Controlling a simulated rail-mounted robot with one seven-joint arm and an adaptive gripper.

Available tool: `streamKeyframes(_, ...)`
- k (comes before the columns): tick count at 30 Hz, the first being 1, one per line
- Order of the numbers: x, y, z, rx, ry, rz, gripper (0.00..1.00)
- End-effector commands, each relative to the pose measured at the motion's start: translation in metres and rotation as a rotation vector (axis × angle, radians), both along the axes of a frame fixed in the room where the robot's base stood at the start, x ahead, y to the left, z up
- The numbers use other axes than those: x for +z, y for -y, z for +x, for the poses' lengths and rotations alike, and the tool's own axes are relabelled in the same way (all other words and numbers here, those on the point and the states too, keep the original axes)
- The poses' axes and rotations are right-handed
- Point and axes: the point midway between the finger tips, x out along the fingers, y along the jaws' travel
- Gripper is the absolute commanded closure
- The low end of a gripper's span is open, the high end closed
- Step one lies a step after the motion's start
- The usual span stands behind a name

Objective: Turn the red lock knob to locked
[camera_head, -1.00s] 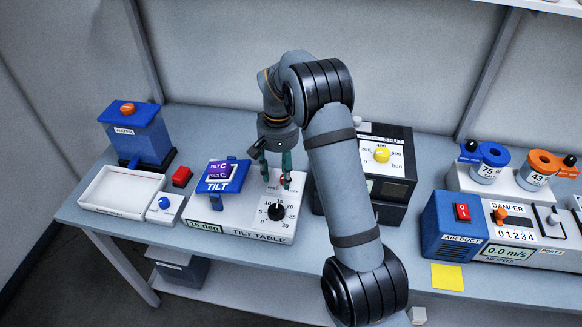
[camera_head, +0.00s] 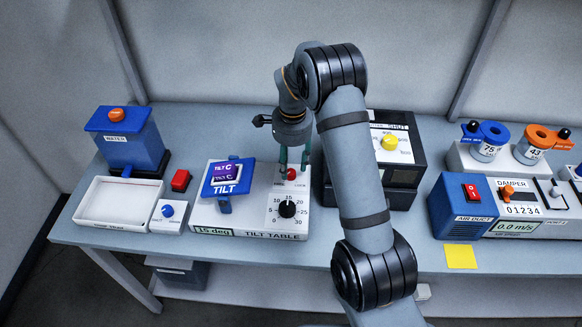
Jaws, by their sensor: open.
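The small red lock knob (camera_head: 291,174) sits on the white tilt table unit (camera_head: 262,224), behind the black dial (camera_head: 287,208). My gripper (camera_head: 293,167) points down at the knob, with its two green fingers apart on either side of it. The fingertips are at about the knob's height; I cannot tell whether they touch it. The lettering beside the knob is too small to read. The tilt platform (camera_head: 225,179) with a purple-screened item on it stands left of the knob. The unit's display (camera_head: 214,231) reads 15 deg.
A black box with a yellow knob (camera_head: 389,142) stands close right of the gripper, partly behind my arm. The blue air duct unit (camera_head: 465,207) is right.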

Motion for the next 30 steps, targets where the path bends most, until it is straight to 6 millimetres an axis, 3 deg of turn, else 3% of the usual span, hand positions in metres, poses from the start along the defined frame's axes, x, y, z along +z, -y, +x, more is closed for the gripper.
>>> streamKeyframes(6, -0.023, 0.000, 0.001, 0.000, -0.001, -0.001, 0.57)
streamKeyframes(17, -0.029, -0.001, 0.001, 0.000, 0.000, 0.000, 0.58)
streamKeyframes(30, -0.028, -0.001, 0.001, 0.001, 0.000, 0.000, 0.83)
